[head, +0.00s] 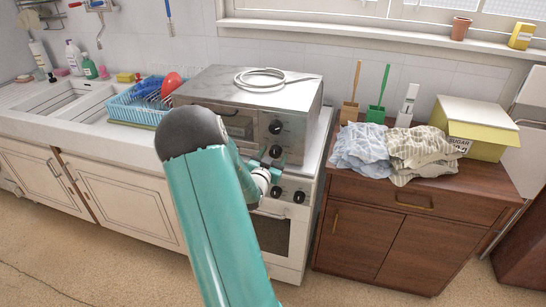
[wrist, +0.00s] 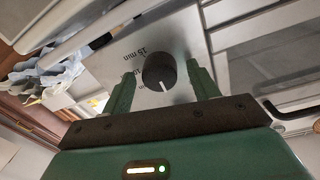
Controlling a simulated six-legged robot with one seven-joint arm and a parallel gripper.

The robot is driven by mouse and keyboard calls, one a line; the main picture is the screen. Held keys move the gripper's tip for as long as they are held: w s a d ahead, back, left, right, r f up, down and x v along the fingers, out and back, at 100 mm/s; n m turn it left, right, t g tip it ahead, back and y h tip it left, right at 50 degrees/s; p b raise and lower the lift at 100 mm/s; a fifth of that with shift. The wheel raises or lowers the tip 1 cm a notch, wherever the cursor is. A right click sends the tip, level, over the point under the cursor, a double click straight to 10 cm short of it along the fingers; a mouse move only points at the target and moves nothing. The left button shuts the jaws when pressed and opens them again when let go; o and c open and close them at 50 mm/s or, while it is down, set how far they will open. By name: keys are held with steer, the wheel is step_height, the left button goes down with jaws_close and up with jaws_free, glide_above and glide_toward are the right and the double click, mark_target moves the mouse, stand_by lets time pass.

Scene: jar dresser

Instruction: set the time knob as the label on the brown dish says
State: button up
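In the wrist view a round black knob (wrist: 160,70) sits on a grey panel with "15 min" and part of a "10" mark beside it. Its white pointer line points down in the picture, toward my gripper's body. My gripper (head: 267,160) is open, with one green finger on each side of the knob and a small gap showing on both sides. In the head view my gripper is at the lower front of the metal toaster oven (head: 235,88), partly hidden by my arm. The brown dish and its label are not seen in either view.
The stove (head: 297,228) under the oven has black knobs below my gripper. A blue dish rack (head: 135,108) stands left.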

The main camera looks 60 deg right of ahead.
steer(key=c, duration=0.9)
